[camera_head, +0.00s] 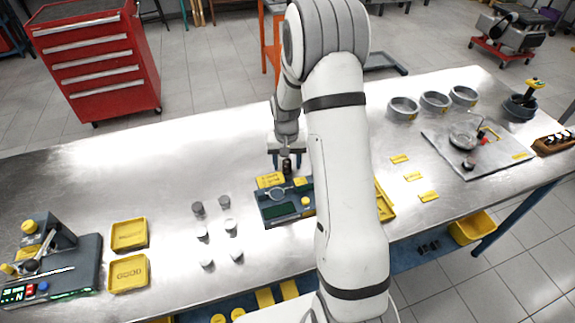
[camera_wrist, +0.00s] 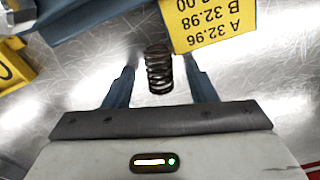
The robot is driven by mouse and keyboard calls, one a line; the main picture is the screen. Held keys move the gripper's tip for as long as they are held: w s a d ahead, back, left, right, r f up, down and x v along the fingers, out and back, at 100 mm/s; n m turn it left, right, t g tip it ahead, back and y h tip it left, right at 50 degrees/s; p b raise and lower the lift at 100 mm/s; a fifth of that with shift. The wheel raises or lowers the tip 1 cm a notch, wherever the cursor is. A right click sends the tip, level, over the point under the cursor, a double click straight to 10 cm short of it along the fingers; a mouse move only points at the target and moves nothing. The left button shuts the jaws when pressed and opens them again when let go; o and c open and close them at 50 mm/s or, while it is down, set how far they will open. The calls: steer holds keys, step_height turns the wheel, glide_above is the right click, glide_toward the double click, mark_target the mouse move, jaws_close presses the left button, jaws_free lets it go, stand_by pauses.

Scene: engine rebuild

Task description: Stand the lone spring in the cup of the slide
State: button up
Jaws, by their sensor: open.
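The lone spring (camera_wrist: 159,72) is a dark coil between the two blue fingers of my gripper (camera_wrist: 160,68) in the wrist view. Bright gaps show on both sides, so the fingers are open and apart from it. In the head view the spring (camera_head: 287,168) is a small dark shape just below my gripper (camera_head: 286,154), at the back edge of the blue-grey fixture. Whether it stands on the table or on something is unclear. The slide and its cup cannot be made out for sure; a tester with a lit "N" display (camera_head: 40,289) stands at the far left.
A blue-grey fixture (camera_head: 272,213) with a metal ring stands close in front of my gripper. A yellow card with numbers (camera_wrist: 208,24) is close beside the spring. Several small cylinders and two yellow trays (camera_head: 129,252) lie to the left. The table behind them is clear.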

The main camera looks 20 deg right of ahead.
jaws_close()
stand_by(0.4)
steer(key=shift+r, duration=0.1)
